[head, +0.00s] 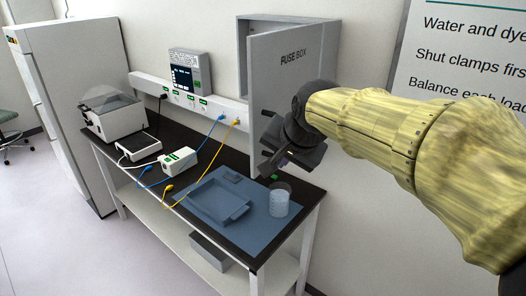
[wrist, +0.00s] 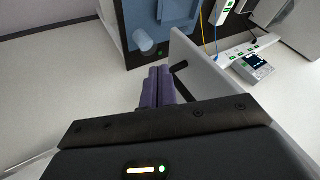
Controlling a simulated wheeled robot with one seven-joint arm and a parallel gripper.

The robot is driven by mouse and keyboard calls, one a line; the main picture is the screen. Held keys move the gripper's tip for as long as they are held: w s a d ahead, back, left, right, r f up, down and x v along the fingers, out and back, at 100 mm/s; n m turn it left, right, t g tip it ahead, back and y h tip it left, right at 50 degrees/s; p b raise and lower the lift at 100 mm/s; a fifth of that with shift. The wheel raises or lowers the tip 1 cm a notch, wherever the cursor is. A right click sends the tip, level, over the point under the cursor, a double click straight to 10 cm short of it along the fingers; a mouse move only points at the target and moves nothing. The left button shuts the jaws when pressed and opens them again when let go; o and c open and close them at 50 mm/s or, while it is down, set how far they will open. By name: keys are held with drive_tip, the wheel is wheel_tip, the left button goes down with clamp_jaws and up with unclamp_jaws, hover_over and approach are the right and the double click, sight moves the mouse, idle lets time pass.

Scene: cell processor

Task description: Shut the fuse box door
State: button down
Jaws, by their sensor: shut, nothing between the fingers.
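The grey fuse box (head: 243,45) is on the wall above the right part of the bench. Its door (head: 282,85), lettered FUSE BOX, stands ajar, swung out from the box. In the wrist view the door (wrist: 205,75) is a pale panel running down to the right, with a dark handle (wrist: 180,66) near its upper end. My gripper (head: 265,168) is shut and empty, in front of the door's lower part. In the wrist view the closed fingers (wrist: 160,72) are just left of the door's edge; I cannot tell if they touch it.
The dark bench (head: 240,240) below holds a blue tray (head: 205,205), a clear beaker (head: 279,200) and a white box (head: 178,161) with cables. A wall screen (head: 190,72) and socket strip (head: 180,98) are left of the fuse box. Open floor (head: 70,220) lies left.

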sight(261, 159)
drive_tip(key=w+a+f+p, duration=0.2)
drive_tip(key=w, duration=0.1)
drive_tip(key=w+a+f+p, duration=0.1)
drive_tip(key=a, duration=0.1)
drive_tip(key=shift+w+a+f, duration=0.1)
drive_tip(key=shift+w+f, duration=0.15)
drive_tip(key=shift+w, duration=0.15)
drive_tip(key=shift+a, duration=0.1)
